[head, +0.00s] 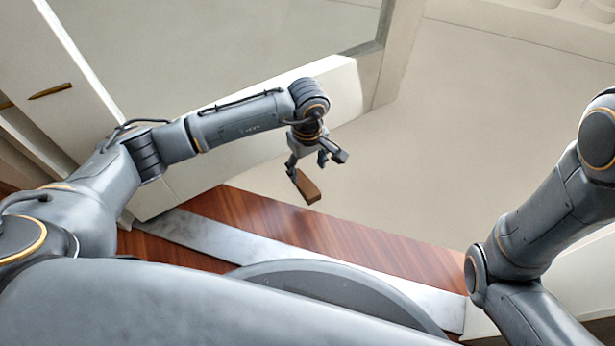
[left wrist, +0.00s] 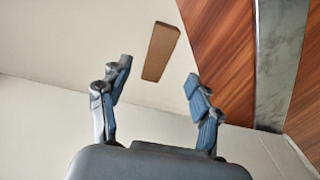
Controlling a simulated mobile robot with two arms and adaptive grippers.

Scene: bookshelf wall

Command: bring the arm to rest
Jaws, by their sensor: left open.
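My left arm comes in from the left in the head view. Its gripper (head: 316,164) hangs at the end with its fingers apart. In the left wrist view the two fingers of this gripper (left wrist: 158,74) are spread wide, with nothing held between them. A small brown block (head: 307,187) shows just below the fingers in the head view. In the left wrist view the block (left wrist: 161,51) shows beyond the fingertips, apart from both. I cannot tell what it rests on. My right arm shows at the right of the head view, but its gripper is out of frame.
A reddish wood surface (head: 270,213) with a grey strip (head: 225,236) runs below the left gripper. A white panel with a brown handle (head: 50,91) stands at the upper left. A plain beige area (head: 450,130) lies open between my arms.

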